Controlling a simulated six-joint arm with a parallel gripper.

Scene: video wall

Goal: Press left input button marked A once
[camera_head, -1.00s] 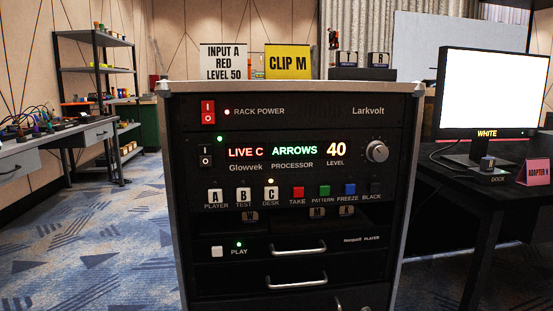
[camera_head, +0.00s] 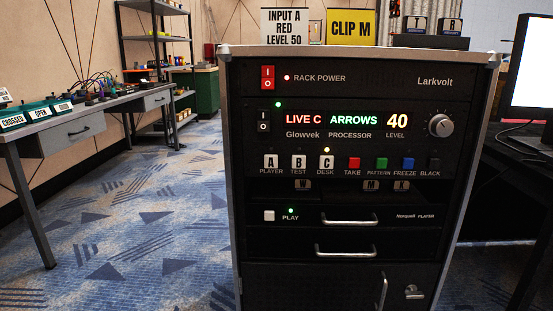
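The white button marked A (camera_head: 270,162) is at the left end of the button row on the black processor panel (camera_head: 330,142), above the label PLAYER. Button B (camera_head: 298,162) and button C (camera_head: 326,162) stand to its right, and a small amber light (camera_head: 326,149) glows above C. The processor display (camera_head: 345,120) reads LIVE C, ARROWS and 40. My gripper is not in this view.
A red TAKE (camera_head: 354,163), green PATTERN (camera_head: 381,164) and blue FREEZE button (camera_head: 407,164) share the row. Signs on top read INPUT A RED LEVEL 50 (camera_head: 284,27) and CLIP M (camera_head: 351,27). A monitor (camera_head: 531,70) stands right; carpet (camera_head: 150,220) is clear left.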

